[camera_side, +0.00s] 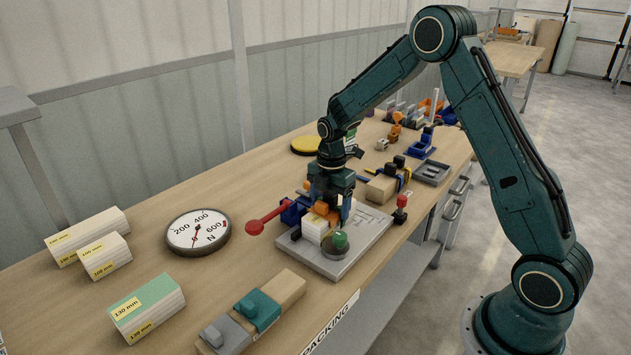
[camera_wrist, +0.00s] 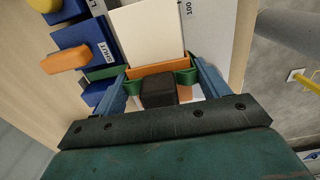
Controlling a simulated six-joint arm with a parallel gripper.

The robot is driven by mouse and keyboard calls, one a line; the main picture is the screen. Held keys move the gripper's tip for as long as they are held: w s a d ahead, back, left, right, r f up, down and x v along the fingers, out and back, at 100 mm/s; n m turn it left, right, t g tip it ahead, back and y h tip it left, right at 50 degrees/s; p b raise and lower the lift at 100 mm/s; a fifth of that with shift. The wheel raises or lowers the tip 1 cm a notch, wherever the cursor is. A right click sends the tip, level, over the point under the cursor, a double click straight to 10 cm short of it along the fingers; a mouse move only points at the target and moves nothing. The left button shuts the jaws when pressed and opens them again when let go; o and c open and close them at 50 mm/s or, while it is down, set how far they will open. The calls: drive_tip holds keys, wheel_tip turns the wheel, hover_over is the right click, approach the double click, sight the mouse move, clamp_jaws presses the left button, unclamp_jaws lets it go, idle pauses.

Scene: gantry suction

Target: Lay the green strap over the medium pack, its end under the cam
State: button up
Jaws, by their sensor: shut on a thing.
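My gripper (camera_side: 332,212) is low over the grey fixture plate (camera_side: 372,232). In the wrist view its blue fingers (camera_wrist: 160,92) are shut on a green strap (camera_wrist: 187,76), with an orange bar and a dark block between them. A cream-white pack (camera_wrist: 148,30) lies just beyond the bar; in the side view, a white pack (camera_side: 314,228) is under the gripper. The blue cam block (camera_side: 292,212) is beside the pack, and the wrist view shows it (camera_wrist: 84,42) with a "SHUT" label and an orange lever. Whether the strap's end is under the cam is hidden.
A red ball-ended lever (camera_side: 256,227) sticks out left. A green knob (camera_side: 341,240) stands at the plate's front. Labelled packs (camera_side: 148,306), a round dial (camera_side: 198,232) and a wooden block with clamps (camera_side: 262,305) lie left and front. More fixtures stand behind.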

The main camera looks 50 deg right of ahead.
drive_tip(key=shift+f, duration=0.1)
drive_tip(key=o, duration=1.1)
wheel_tip(320, 180, up, 14)
drive_tip(key=shift+f, duration=0.1)
idle(0.5)
